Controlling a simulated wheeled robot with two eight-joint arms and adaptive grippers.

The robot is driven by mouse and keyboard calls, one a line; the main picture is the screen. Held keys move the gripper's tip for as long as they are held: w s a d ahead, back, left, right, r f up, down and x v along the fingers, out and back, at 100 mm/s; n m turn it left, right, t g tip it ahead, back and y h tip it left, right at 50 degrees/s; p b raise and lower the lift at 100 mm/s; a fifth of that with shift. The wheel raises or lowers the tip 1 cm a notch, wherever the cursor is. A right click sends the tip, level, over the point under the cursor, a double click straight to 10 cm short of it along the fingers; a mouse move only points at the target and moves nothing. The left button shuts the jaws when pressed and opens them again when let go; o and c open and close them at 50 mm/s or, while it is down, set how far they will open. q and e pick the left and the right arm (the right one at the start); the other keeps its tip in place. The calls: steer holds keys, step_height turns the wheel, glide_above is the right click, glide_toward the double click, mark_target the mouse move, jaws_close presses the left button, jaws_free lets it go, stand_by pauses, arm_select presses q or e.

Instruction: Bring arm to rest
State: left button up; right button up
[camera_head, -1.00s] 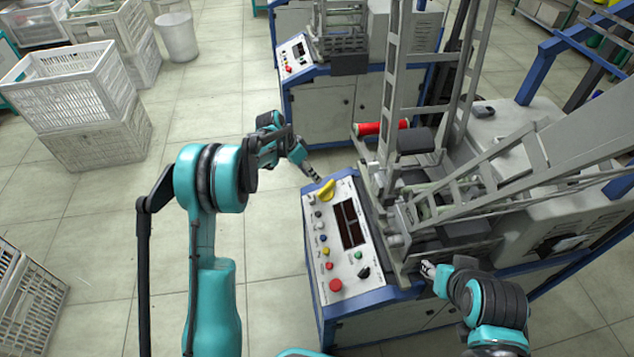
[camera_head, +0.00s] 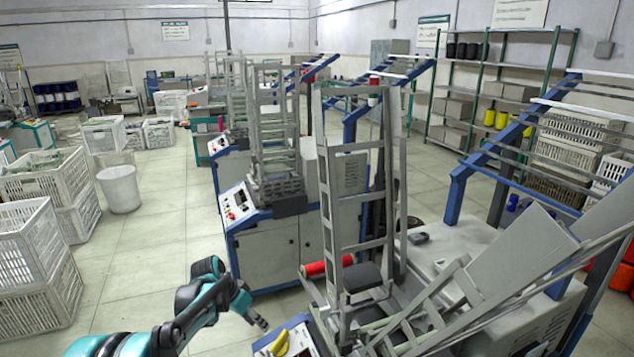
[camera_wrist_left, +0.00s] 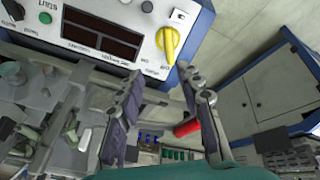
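My left arm comes in from the lower left of the head view. Its gripper (camera_head: 257,318) is just left of and above the yellow knob (camera_head: 279,343) on the near machine's control panel (camera_head: 300,338). In the left wrist view the two fingers of the left gripper (camera_wrist_left: 160,78) stand apart with nothing held between them. The yellow knob (camera_wrist_left: 168,42) shows beyond the fingertips there, and I see no contact. My right gripper is in neither current view.
The near machine's metal frame (camera_head: 328,190) and a red bobbin (camera_head: 327,267) rise right of my left gripper. A second machine (camera_head: 265,255) stands behind. White crates (camera_head: 35,290) and a bin (camera_head: 119,189) are at left. The floor between is clear.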

arm_select(q)
steer(key=s+d+r+n+t+y, duration=0.1)
steer(key=s+r+n+t, duration=0.1)
steer(key=s+r, duration=0.65)
steer(key=s+d+r+n+t+y, duration=0.1)
steer(key=s+r+n+y, duration=0.15)
steer(key=s, duration=1.15)
steer(key=s+a+f+n+t, duration=0.1)
steer(key=s+f, duration=0.1)
steer(key=s, duration=0.6)
steer(key=shift+f+n+t, duration=0.25)
steer(key=shift+n+t, duration=0.05)
steer(key=shift+n, duration=0.05)
